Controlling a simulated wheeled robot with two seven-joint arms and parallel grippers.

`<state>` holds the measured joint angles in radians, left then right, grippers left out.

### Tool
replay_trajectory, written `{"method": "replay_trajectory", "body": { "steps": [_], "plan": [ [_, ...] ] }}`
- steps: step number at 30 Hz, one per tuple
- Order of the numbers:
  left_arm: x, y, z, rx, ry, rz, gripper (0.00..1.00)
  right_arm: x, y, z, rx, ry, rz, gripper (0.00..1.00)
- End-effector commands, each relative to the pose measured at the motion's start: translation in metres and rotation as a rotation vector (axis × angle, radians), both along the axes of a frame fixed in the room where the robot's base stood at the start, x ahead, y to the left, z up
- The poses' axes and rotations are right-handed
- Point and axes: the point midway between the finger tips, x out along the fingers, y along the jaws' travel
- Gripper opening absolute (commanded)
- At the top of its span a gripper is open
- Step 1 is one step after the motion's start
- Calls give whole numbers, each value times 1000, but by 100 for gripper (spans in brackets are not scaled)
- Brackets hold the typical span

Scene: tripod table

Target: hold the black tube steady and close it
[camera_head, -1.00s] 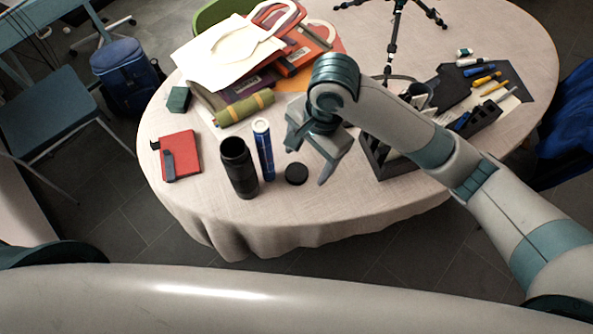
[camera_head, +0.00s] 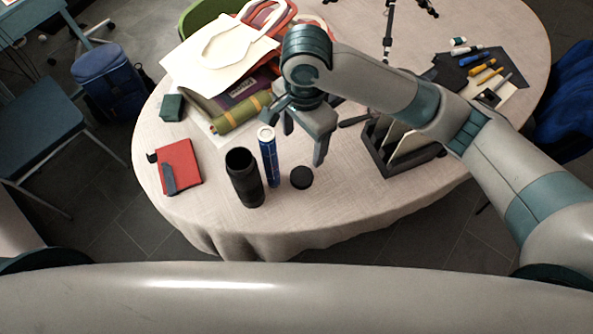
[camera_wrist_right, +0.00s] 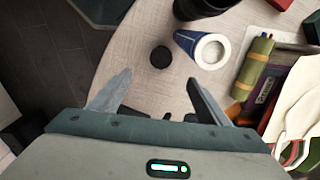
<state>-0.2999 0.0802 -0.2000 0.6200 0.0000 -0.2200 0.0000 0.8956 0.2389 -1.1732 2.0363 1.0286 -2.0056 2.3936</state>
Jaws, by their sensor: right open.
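The black tube (camera_head: 244,180) stands upright and open-topped near the table's front edge. Its side shows at the top of the right wrist view (camera_wrist_right: 200,6). The round black cap (camera_head: 301,177) lies flat on the table to the right of it; it also shows in the right wrist view (camera_wrist_right: 161,57). My right gripper (camera_head: 304,150) is open and empty, above and behind the cap, with its fingers pointing down. In the right wrist view the cap lies beyond the gap between the fingertips (camera_wrist_right: 158,80). My left gripper is not in view.
A blue tube with a white top (camera_head: 268,158) stands between the black tube and the cap. A red notebook (camera_head: 180,163) lies at left. A dark organizer (camera_head: 400,165) stands at right. Books and a rolled green case (camera_head: 240,112) lie behind. The cloth in front of the cap is clear.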

Motion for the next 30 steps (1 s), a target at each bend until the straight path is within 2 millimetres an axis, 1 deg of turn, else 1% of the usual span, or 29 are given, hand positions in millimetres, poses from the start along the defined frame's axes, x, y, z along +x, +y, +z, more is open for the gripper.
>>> {"method": "replay_trajectory", "body": {
  "steps": [8, 11, 14, 20, 30],
  "plan": [
    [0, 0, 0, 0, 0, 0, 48, 0, 0, 0, 0, 0, 0, 71],
    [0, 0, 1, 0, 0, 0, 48, 0, 0, -4, -1, 1, 0, 71],
    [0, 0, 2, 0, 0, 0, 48, 0, -1, -12, -3, 2, -1, 71],
    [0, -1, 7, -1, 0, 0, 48, 0, -1, -42, -3, 3, -1, 71],
    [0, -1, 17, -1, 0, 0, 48, 0, -1, -101, -3, 2, 0, 71]
  ]
}}
